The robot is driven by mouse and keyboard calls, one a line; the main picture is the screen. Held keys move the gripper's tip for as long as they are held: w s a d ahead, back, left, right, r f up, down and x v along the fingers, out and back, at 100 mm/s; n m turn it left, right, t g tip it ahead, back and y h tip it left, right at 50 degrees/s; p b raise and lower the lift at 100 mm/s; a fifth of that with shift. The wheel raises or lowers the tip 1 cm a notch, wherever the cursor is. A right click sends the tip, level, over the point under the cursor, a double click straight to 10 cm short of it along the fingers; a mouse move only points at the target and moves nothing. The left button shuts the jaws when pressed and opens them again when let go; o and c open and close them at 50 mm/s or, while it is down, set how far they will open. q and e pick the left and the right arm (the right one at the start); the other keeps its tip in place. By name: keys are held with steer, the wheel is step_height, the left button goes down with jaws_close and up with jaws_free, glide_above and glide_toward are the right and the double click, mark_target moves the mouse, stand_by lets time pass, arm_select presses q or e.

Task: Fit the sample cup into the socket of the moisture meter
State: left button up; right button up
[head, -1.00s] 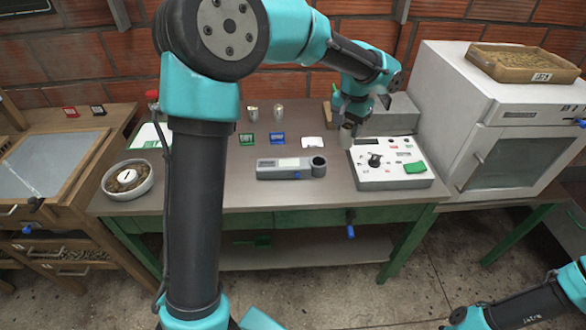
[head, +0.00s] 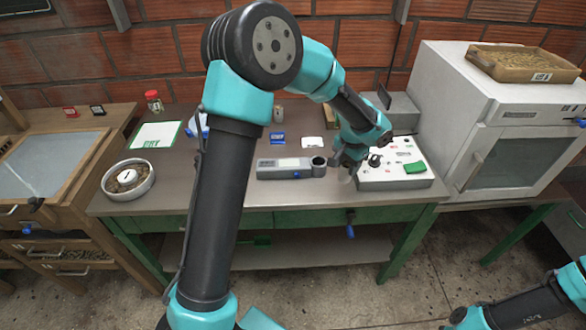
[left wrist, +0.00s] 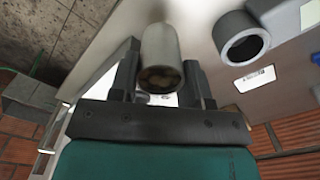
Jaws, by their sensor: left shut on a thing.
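The moisture meter (head: 284,169) is a long grey box lying on the bench. Its round dark-rimmed socket (head: 318,162) is at the right end and looks empty; the socket ring (left wrist: 241,38) also shows at the upper right of the left wrist view. My left gripper (head: 347,164) is just right of the socket in the head view. It is shut on the sample cup (left wrist: 161,50), a pale metal cylinder with brown contents showing at its near end. The cup is apart from the socket. Only the lower right arm shows; its gripper is out of view.
A white panel box (head: 395,178) with a knob and green pad stands close right of my left gripper. A white oven (head: 500,110) is farther right. A bowl of beans (head: 128,180) sits at the left. Small cards (head: 313,142) lie behind the meter.

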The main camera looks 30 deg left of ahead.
stand_by(0.5)
arm_select(q)
steer(key=w+a+r+n, duration=0.2)
steer(key=a+r+n, duration=0.4)
steer(key=a, duration=0.5)
steer(key=n, duration=0.2)
steer(key=shift+w+r+n, duration=0.3)
steer(key=shift+w+n, duration=0.05)
steer(key=shift+n, duration=0.05)
steer(key=shift+f, duration=0.1)
step_height(320, 180, down, 6)
steer(key=shift+f, duration=0.15)
steer(key=shift+f, duration=1.75)
steer(key=shift+f, duration=0.1)
